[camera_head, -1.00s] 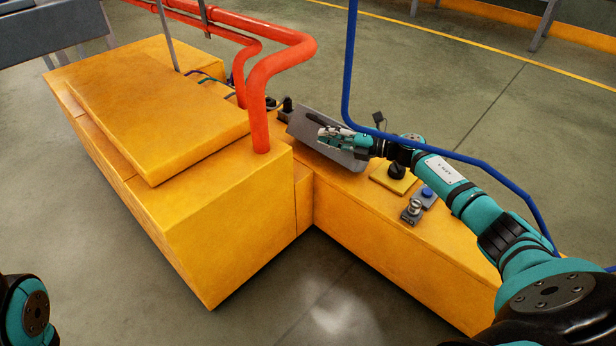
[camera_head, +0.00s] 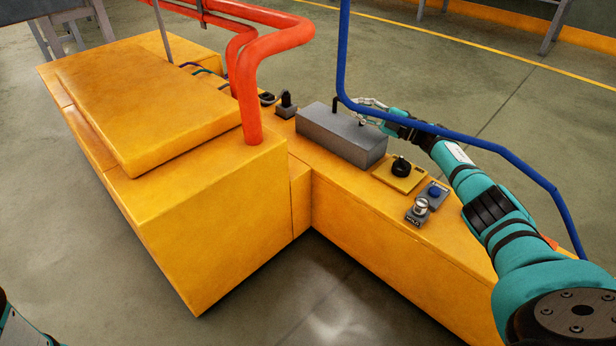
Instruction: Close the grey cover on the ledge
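The grey cover (camera_head: 341,135) sits on the yellow ledge (camera_head: 345,205) as a closed-looking box, its top lying level. Only a bit of my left arm shows at the bottom left corner; the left gripper is out of view.
A red pipe (camera_head: 247,75) and a blue pipe (camera_head: 343,50) rise near the cover. A black knob on a yellow plate (camera_head: 400,170), a blue button (camera_head: 435,191) and a silver knob (camera_head: 420,206) lie right of it. A black switch (camera_head: 286,103) is to its left.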

